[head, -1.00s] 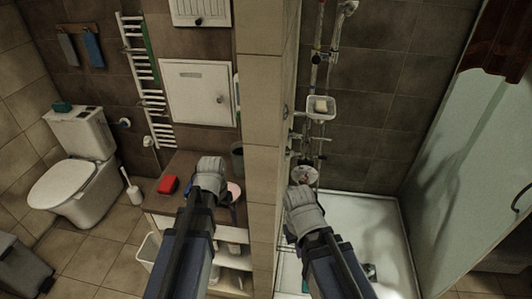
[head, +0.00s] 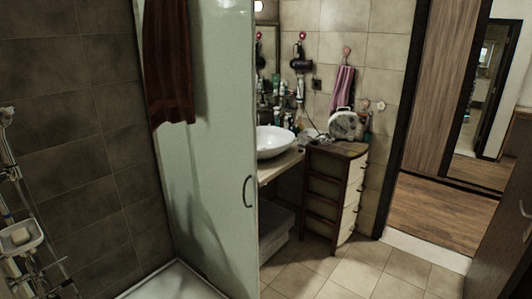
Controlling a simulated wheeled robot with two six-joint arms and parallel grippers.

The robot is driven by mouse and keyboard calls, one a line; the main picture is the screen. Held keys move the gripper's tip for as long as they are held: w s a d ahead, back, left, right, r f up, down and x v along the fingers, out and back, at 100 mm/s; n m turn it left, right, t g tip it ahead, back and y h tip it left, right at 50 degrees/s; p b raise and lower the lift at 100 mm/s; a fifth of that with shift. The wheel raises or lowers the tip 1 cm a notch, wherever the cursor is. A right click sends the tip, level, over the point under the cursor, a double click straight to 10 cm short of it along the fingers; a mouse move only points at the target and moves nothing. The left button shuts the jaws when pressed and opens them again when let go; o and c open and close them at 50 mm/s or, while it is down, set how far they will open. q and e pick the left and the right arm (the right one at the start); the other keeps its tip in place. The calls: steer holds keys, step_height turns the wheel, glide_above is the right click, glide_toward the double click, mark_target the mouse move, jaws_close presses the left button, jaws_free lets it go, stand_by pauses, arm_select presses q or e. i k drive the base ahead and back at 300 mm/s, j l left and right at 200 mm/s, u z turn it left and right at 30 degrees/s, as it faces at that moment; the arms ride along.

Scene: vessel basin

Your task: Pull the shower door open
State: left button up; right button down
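The shower door (head: 212,130) is a tall, pale green frosted panel left of centre in the head view. Its dark curved handle (head: 247,191) sits near the panel's right edge. A dark red towel (head: 169,65) hangs over the panel's upper left part. The white shower tray (head: 172,284) shows at the bottom, left of the panel. Neither of my grippers is in view now.
A white basin (head: 275,141) on a counter and a wooden drawer cabinet (head: 335,192) stand right of the panel. The tiled floor (head: 340,272) before them is clear. A doorway opens to a wooden floor (head: 440,212) at right.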

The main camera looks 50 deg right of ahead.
mark_target(222, 142)
steer(key=z, duration=1.65)
steer(key=i+j+z, duration=0.15)
steer(key=j+z, duration=0.15)
steer(key=j, duration=0.25)
steer(key=i, duration=0.05)
